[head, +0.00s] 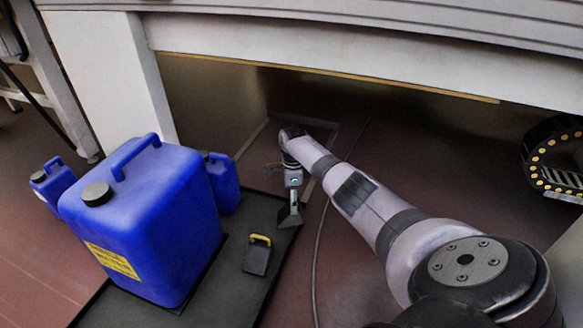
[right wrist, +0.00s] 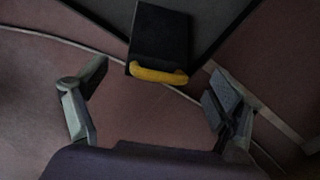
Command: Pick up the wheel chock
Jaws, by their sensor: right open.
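The wheel chock (head: 256,258) is a black block with a yellow handle, on the dark mat (head: 262,207) near its right side. In the right wrist view the chock (right wrist: 160,36) is at the top centre, its yellow handle facing my gripper. My right gripper (head: 290,214) is up and to the right of the chock in the head view, near the mat's edge. In the right wrist view its two fingers (right wrist: 158,75) are spread apart with nothing between them, the chock lying beyond. My left gripper is not in view.
A large blue canister (head: 150,220) stands on the mat left of the chock, with smaller blue canisters (head: 222,182) (head: 52,184) beside it. A thin cable (head: 317,250) runs across the reddish floor. A pale machine frame (head: 330,65) overhangs the dark space behind.

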